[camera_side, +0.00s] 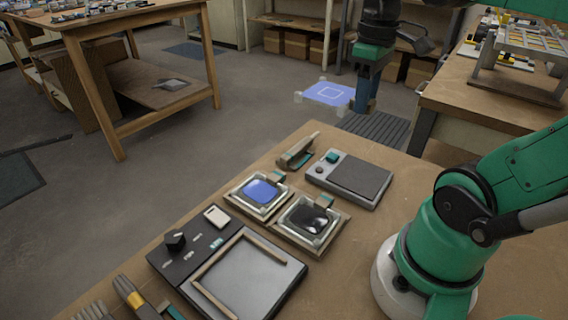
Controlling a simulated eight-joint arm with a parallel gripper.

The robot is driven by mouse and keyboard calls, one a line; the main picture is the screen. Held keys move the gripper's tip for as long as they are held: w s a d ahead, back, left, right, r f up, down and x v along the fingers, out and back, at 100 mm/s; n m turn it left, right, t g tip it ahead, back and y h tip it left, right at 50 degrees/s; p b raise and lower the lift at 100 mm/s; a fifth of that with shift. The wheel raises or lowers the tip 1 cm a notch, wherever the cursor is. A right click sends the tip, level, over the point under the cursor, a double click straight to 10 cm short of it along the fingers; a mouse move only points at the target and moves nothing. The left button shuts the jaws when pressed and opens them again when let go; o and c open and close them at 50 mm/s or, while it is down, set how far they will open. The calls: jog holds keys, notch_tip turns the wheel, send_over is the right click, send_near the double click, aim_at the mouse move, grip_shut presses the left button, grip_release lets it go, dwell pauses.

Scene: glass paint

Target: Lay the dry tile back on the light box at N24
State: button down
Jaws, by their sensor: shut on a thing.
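My gripper (364,98) hangs from the top of the side view, beyond the far edge of the bench. It is shut at the right edge of a blue tile (325,94) with a pale square outline and whitish lumps at its corners. The tile looks about level and in the air, clear of the bench in the picture. The light box (245,277) is at the front left, with a bare grey panel and a wooden L-shaped fence along two sides. Its dark control strip has small marks; I cannot read N24.
Two framed trays, one with blue (260,191) and one with black (307,218) inside, stand behind the light box. A grey device with a dark pad (360,175) and a small tool (298,150) lie behind them. Brushes (130,295) lie at the front left.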

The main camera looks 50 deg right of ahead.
jog(key=w+a+f, duration=0.3)
jog(key=a, duration=0.3)
send_near(278, 303)
jog(key=shift+w+d+f, duration=0.25)
jog(key=shift+w+f, duration=0.05)
jog(key=shift+s+a+f, duration=0.3)
jog(key=shift+f, duration=2.25)
jog(key=shift+f, duration=0.6)
jog(key=shift+c, duration=2.3)
grip_release()
jog(key=shift+r, duration=0.1)
